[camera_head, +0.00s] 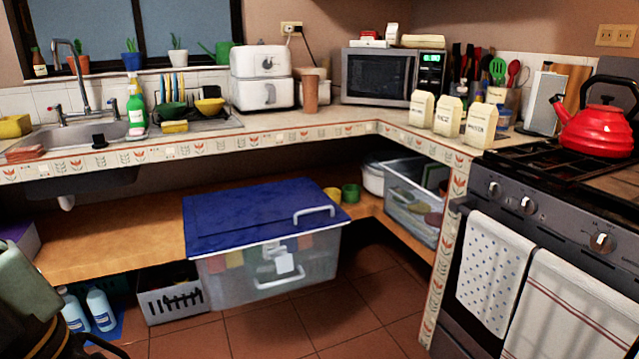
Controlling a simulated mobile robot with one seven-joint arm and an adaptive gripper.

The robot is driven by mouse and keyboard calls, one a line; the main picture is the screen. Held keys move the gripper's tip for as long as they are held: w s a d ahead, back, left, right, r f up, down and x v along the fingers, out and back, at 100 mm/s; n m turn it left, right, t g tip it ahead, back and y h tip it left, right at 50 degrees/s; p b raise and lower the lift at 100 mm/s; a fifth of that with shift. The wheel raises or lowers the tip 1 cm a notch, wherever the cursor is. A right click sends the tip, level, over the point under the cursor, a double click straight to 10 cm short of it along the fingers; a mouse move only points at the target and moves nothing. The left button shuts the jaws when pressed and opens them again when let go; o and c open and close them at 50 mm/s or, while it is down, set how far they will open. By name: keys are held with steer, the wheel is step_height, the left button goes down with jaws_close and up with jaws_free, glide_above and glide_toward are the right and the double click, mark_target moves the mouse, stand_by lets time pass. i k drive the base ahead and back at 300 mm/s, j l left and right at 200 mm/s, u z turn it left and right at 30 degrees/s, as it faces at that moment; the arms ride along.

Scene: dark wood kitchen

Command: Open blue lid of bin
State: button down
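The bin (240,275) is a large clear plastic box standing on the floor in front of the low wooden shelf. Its blue lid (245,212) lies across the top and looks shut. A white handle (314,212) sits on the lid near its front right corner. Another white handle with a pale tag (284,263) is on the bin's front wall. Blurred coloured contents show through that wall. Part of my arm shows at the lower left edge, apart from the bin. My gripper cannot be seen.
The counter (330,122) overhangs the shelf behind. A stove (530,220) with hanging towels stands at the right. Tiled floor (375,290) is clear right of the bin.

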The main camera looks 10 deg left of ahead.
mark_target(230, 218)
steer(key=i+j, duration=0.4)
steer(key=j, duration=0.15)
steer(key=i+j, duration=0.35)
steer(key=j, duration=0.15)
steer(key=z, duration=0.05)
